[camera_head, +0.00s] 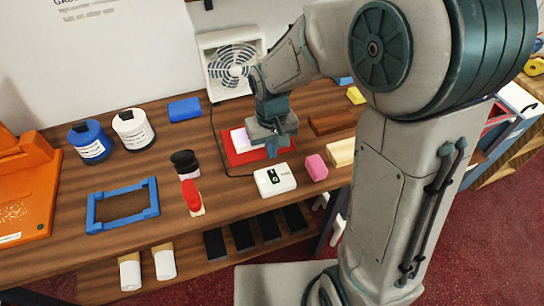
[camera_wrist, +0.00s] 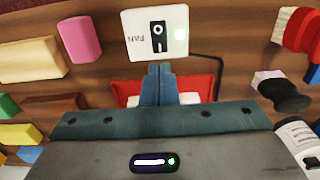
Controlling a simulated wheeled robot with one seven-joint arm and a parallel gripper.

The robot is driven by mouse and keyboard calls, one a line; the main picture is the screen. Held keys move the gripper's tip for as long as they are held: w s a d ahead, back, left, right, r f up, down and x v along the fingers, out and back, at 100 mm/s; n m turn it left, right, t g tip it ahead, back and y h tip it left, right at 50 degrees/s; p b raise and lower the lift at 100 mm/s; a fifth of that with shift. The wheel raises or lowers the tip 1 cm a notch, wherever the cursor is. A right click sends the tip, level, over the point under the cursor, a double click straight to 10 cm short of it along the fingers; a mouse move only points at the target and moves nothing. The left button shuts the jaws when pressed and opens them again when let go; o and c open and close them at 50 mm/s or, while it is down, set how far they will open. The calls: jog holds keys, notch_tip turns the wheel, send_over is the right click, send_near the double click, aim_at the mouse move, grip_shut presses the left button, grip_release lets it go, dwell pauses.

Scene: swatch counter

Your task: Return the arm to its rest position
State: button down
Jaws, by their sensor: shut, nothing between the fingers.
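My gripper (camera_head: 272,148) is shut and empty, held above a red tray (camera_head: 236,158) on the wooden counter. A white-and-pink sheet (camera_head: 240,139) lies on the tray. In the wrist view the closed fingers (camera_wrist: 158,80) point toward a white switch box (camera_wrist: 155,35) marked FAN, with the red tray partly hidden behind them. The switch box also shows in the head view (camera_head: 274,180), in front of the gripper. My arm reaches in from the right and is bent downward over the counter.
A fan (camera_head: 231,65) stands behind the gripper. A pink block (camera_head: 316,167) and a cream block (camera_head: 341,153) lie to the right. Bare counter lies front-left.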

jog(key=s+d+r+m+t, duration=0.3)
jog(key=s+d+r, duration=0.7)
jog(key=s+d, duration=0.2)
jog(key=shift+s+r, duration=0.3)
jog(key=shift+s, duration=0.15)
